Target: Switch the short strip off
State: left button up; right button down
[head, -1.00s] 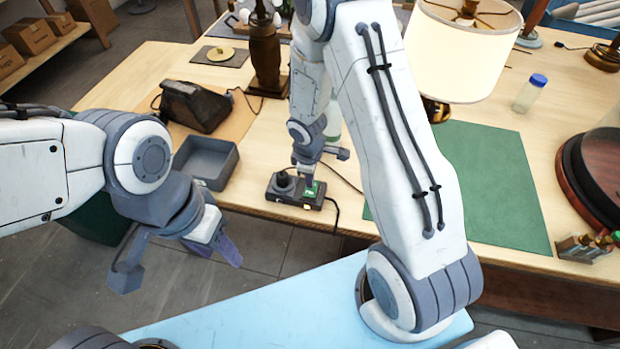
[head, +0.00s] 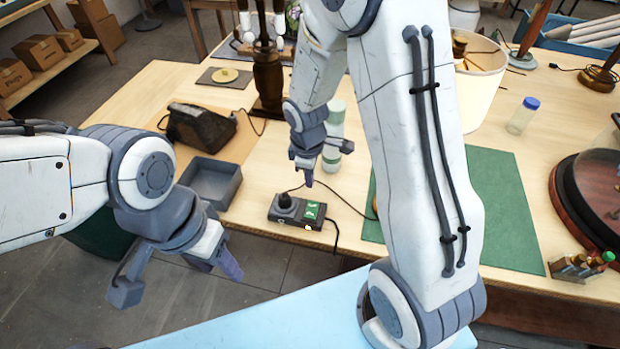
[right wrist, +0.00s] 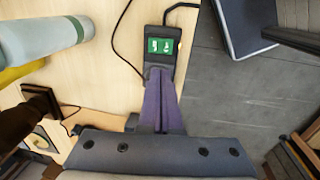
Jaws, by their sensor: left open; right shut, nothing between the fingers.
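The short strip (head: 283,213) is a small dark block near the front edge of the wooden table. A dark round plug (head: 285,200) sits in its left part, and its green switch (head: 313,210) is on the right part. The right wrist view shows the strip's green face (right wrist: 162,46) with white marks; I cannot tell which way the switch is set. My right gripper (head: 307,183) is shut and empty, just above and behind the strip, apart from it. Its closed fingers (right wrist: 161,88) also show in the right wrist view. My left gripper (head: 178,278) is open and empty, in front of the table.
A grey tray (head: 210,184) stands left of the strip. A pale green bottle (head: 333,150) stands behind it, and a green mat (head: 505,215) lies to the right. Cables run from the strip. A lamp and a dark wooden post stand farther back.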

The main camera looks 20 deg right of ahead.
pick_arm(q)
notch_tip(320, 180, down, 7)
jog(key=b, duration=0.7)
pick_arm(e)
jog(key=s+a+r+m, duration=0.1)
jog(key=s+a+r, duration=0.1)
jog(key=s+a, duration=0.2)
jog(key=s+a+r+m+y, duration=0.1)
jog(key=s+a+r, duration=0.2)
jog(key=s, duration=0.7)
jog(key=s+a+r+m+g, duration=0.1)
jog(key=s+a+r+m, duration=0.1)
jog(key=s+a, duration=0.3)
jog(key=s, duration=0.2)
jog(key=shift+s+a+r+y, duration=0.15)
jog(key=shift+s+r+y, duration=0.15)
jog(key=shift+s+y, duration=0.1)
pick_arm(q)
jog(key=shift+d, duration=0.15)
